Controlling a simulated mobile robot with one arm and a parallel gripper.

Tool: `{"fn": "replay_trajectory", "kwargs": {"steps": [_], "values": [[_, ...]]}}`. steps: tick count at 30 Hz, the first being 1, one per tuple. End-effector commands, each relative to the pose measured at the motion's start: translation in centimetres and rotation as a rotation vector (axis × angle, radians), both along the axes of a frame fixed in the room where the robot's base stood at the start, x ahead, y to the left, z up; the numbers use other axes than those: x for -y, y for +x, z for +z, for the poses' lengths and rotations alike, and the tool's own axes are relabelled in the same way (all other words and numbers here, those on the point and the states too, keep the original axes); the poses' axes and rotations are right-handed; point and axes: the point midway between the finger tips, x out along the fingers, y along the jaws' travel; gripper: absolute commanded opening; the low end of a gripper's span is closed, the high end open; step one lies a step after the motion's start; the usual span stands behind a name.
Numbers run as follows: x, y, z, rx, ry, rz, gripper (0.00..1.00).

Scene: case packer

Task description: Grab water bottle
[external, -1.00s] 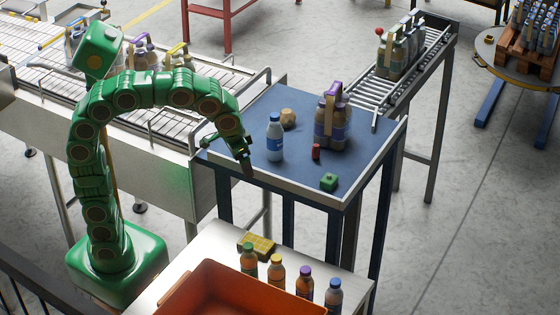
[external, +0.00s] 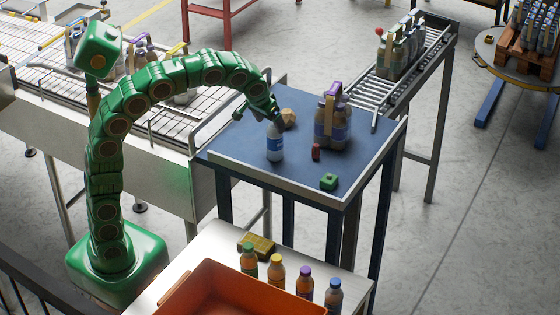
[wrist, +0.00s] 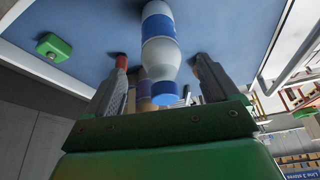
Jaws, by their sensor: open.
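The water bottle (external: 275,148), white with a blue label and blue cap, stands upright on the blue table (external: 232,157). My gripper (external: 262,112) is at the bottle's top in the external view, and the arm's end hides the cap there. In the wrist view the bottle (wrist: 160,50) shows with its cap toward me, between the two fingers of my gripper (wrist: 162,75). The fingers are apart, with a gap on each side of the bottle.
On the table are a multipack of bottles with a purple handle (external: 331,128), a small red item (external: 316,152), a green block (external: 328,181) and a tan lump (external: 288,118). An orange bin (external: 205,280) and several small bottles stand in front. A roller conveyor (external: 432,50) adjoins behind.

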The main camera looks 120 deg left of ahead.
Motion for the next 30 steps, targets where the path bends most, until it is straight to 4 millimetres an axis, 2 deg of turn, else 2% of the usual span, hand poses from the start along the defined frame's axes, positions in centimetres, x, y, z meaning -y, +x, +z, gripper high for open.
{"fn": "replay_trajectory", "kwargs": {"steps": [5, 13, 21, 30], "values": [[-0.5, 0.1, -1.2, 0.0, 0.001, 0.0, 0.88], [-1.8, 0.3, -4.2, 0.001, 0.002, 0.0, 0.88], [-2.0, 0.4, -4.6, 0.003, 0.003, -0.001, 0.88], [-2.0, 0.4, -4.6, 0.002, 0.003, -0.001, 0.42]]}}
